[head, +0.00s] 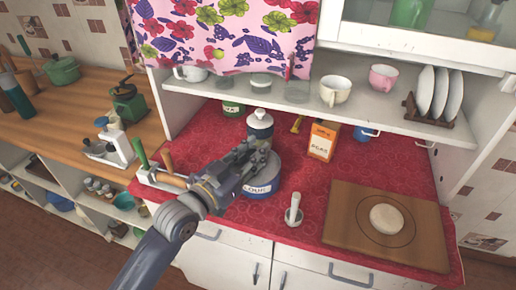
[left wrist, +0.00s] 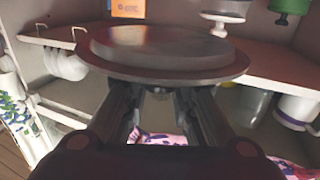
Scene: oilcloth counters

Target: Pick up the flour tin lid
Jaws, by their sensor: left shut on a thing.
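The flour tin (head: 258,189), white with a blue label band, stands on the red oilcloth near the middle of the counter. Its grey round lid (head: 268,169) is above it, partly covered by my gripper. My left gripper (head: 257,157) reaches in from the left and is shut on the lid. In the left wrist view, the lid (left wrist: 165,63) is a wide stepped disc just beyond the fingertips (left wrist: 157,92); its gripped part is mostly hidden. I cannot tell the gap between lid and tin. My right gripper is out of view.
A white canister (head: 260,127) stands close behind the tin. An orange-and-white box (head: 323,141) is to the right. A white pestle-like tool (head: 293,211) stands in front. A wooden board (head: 350,222) with dough lies right. A shelf (head: 300,103) with cups overhangs the back.

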